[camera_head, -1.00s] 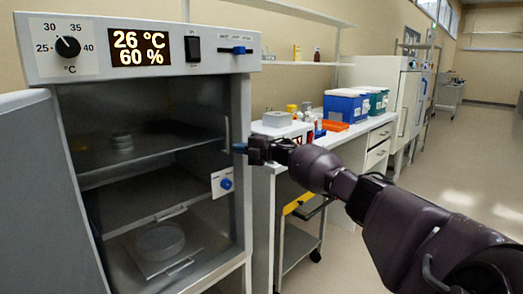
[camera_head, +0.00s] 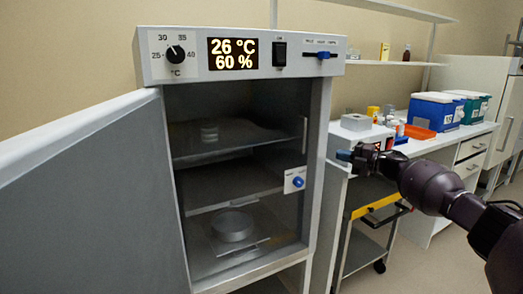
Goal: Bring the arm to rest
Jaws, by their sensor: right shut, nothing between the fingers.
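My right arm comes in from the right. Its gripper (camera_head: 345,156) is shut and empty, in front of the side bench and just right of the incubator cabinet (camera_head: 318,130). I cannot tell how far it is from the cabinet. My left gripper does not show.
The cabinet's grey door (camera_head: 95,205) stands open to the left. Floor is free at the lower right.

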